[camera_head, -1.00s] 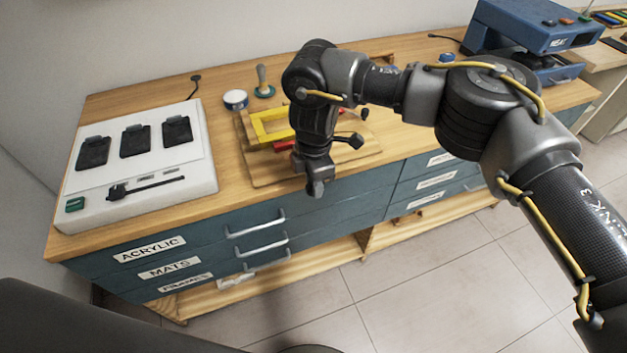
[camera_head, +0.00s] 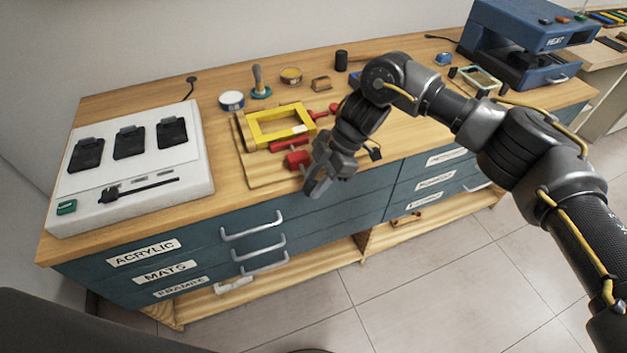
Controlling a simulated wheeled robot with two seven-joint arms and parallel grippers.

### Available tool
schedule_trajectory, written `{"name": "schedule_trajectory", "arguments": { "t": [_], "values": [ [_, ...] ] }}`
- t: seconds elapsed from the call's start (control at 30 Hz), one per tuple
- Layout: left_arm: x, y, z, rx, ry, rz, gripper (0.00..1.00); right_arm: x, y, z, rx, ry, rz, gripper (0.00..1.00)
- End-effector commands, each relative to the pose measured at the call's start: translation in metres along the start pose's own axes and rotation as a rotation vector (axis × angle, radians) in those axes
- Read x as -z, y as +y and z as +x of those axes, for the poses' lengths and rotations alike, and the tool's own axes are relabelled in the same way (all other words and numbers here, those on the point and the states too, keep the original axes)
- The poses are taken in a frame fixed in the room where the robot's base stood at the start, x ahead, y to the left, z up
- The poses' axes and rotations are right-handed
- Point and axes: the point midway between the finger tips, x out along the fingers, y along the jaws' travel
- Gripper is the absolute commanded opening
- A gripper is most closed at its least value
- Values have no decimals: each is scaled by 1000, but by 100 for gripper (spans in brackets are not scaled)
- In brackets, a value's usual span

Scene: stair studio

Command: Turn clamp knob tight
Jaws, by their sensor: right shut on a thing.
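A yellow frame (camera_head: 282,124) lies on a wooden board (camera_head: 262,172) at the counter's front. Red clamp parts show along its near side, among them a thick red clamp knob (camera_head: 297,160). A second red clamp piece (camera_head: 320,113) sits at the frame's right side. My right gripper (camera_head: 318,186) points down at the counter's front edge, just right of the near red knob. It is shut on the knob, and its fingers and wrist hide part of the contact. My left gripper is not in view.
A white panel (camera_head: 190,187) with several black pads lies on the left. A blue heat press (camera_head: 520,45) stands at the back right.

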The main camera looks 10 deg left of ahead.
Motion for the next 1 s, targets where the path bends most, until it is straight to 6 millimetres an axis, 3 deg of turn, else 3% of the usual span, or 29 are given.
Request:
{"name": "schedule_trajectory", "arguments": {
  "t": [0.3,0.67,0.7,0.77,1.0],
  "values": [
    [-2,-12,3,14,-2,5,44,-4,-6,6,23,67,3,8],
    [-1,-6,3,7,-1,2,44,-4,-7,6,24,70,3,8],
    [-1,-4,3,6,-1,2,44,-4,-7,6,24,70,3,33],
    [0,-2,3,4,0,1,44,-4,-6,6,23,70,3,41],
    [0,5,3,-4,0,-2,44,-2,-4,4,16,70,1,44]
  ]
}}
